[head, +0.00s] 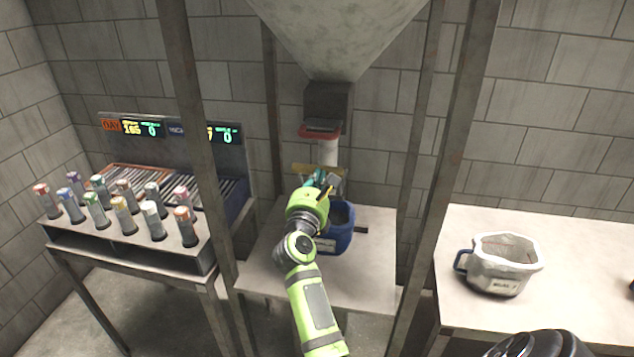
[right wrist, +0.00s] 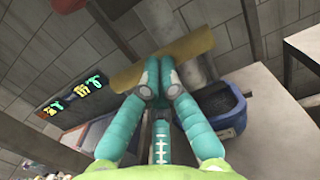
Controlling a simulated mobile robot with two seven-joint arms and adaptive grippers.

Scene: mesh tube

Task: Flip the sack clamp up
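A tan, flat bar, which looks like the sack clamp (head: 300,169), sits across the white tube (head: 328,152) under the hopper's spout. In the right wrist view the tan bar (right wrist: 188,46) lies slightly tilted across the grey tube, just beyond my fingertips. My right gripper (head: 322,182) is at the bar, its teal fingers close together; in the right wrist view the fingertips (right wrist: 157,85) meet at the bar's lower edge. They look shut and touching or nearly touching the bar, with nothing clearly between them.
The metal hopper (head: 340,30) hangs between steel posts (head: 455,150). A blue bucket (head: 342,238) stands on the table below the tube. A white container (head: 497,275) is on the right table. A rack of capped tubes (head: 130,235) stands left.

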